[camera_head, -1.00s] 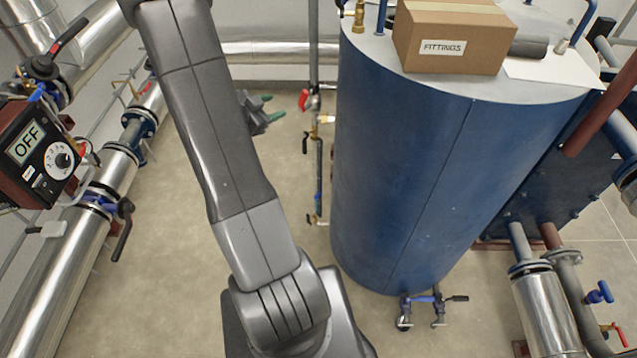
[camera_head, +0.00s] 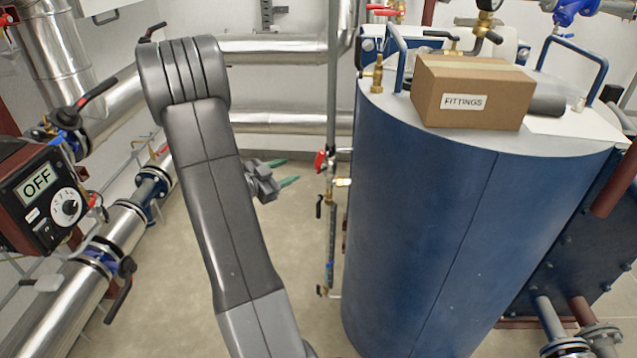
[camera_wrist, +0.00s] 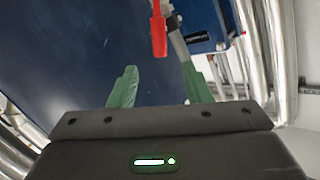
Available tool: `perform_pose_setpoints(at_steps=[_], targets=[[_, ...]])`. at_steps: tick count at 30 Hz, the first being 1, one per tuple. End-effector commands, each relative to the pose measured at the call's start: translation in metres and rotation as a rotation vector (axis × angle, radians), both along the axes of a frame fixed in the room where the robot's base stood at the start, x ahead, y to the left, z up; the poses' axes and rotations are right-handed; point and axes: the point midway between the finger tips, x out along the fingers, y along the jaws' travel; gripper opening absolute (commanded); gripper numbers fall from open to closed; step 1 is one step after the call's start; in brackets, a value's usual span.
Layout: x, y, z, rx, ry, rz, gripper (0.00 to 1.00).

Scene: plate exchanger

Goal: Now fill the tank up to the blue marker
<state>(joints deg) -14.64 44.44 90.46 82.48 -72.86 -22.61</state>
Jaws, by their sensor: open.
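The tank is a large blue upright cylinder (camera_head: 425,220) with a grey top, right of centre in the head view. It also fills much of the wrist view (camera_wrist: 60,70). A vertical pipe (camera_head: 331,240) runs along its left side with a red valve handle (camera_head: 320,162). A red handle (camera_wrist: 158,30) shows beyond my fingers in the wrist view. My gripper (camera_head: 285,171) is open and empty, left of the red valve handle and apart from it in the head view. Its green fingers (camera_wrist: 159,86) stand apart in the wrist view.
A cardboard FITTINGS box (camera_head: 472,93) sits on the tank top. A controller reading OFF (camera_head: 40,195) and silver pipes (camera_head: 75,292) with black-handled valves stand at left. A dark blue plate unit (camera_head: 570,235) stands at right. The floor (camera_head: 180,300) between pipes and tank is clear.

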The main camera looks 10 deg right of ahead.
Motion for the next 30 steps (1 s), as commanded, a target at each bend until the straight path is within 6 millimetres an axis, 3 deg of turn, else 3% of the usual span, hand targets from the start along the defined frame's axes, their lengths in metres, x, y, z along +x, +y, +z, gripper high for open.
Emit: perform_pose_setpoints(at_steps=[1, 2, 13, 30], targets=[[0.003, 0.000, -0.015, -0.025, -0.016, -0.012, 0.45], [0.003, 0.000, -0.016, -0.039, -0.025, -0.020, 0.45], [0.012, -0.012, -0.011, -0.103, -0.066, -0.058, 0.45], [0.064, -0.107, -0.011, -0.102, -0.064, -0.058, 0.45]])
